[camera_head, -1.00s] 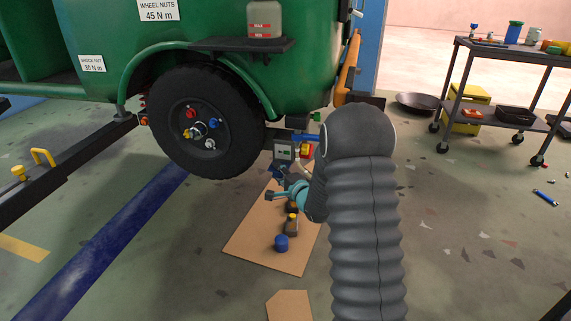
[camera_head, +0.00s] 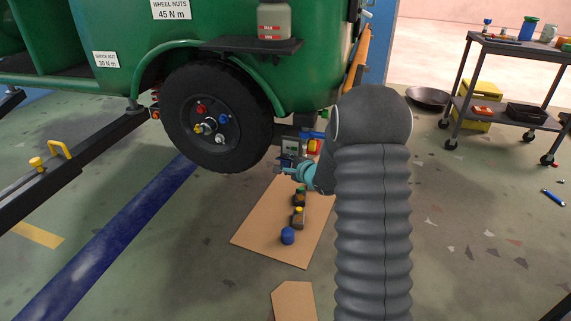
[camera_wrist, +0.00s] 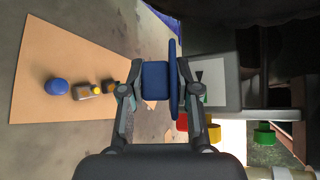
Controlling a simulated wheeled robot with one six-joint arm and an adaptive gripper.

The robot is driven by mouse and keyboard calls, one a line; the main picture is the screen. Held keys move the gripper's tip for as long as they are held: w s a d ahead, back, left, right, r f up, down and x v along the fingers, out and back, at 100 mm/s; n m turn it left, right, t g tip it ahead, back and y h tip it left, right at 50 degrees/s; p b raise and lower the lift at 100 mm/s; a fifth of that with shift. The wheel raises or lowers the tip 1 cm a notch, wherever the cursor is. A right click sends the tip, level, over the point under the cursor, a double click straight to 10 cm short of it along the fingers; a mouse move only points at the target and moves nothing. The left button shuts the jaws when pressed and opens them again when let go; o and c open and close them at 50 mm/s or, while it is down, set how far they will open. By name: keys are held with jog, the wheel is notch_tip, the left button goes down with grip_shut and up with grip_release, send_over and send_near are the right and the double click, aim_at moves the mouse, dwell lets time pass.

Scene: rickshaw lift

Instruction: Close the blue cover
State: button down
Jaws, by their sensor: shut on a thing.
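The blue cover (camera_wrist: 155,82) sits between the two fingers of my gripper (camera_wrist: 156,92) in the wrist view. It shows as a blue block with a thin blue plate along its right side. My gripper is shut on it. A pale grey box (camera_wrist: 210,82) with a label is just right of the plate; I cannot tell if they touch. In the head view my gripper (camera_head: 285,169) is low behind the wheel, just under the grey box (camera_head: 291,146). The cover (camera_head: 286,159) shows there only as a small dark blue patch.
A tool cart (camera_head: 515,46) stands at the right.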

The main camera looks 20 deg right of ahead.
jog(key=shift+s+a+f, duration=0.15)
jog(key=shift+a+f, duration=0.1)
jog(key=shift+f, duration=0.15)
jog(key=c, duration=0.9)
grip_release()
jog(key=shift+a, duration=0.1)
jog(key=shift+c, duration=0.2)
jog(key=shift+d+r, duration=0.25)
jog(key=shift+d, duration=0.1)
jog(key=v, duration=1.2)
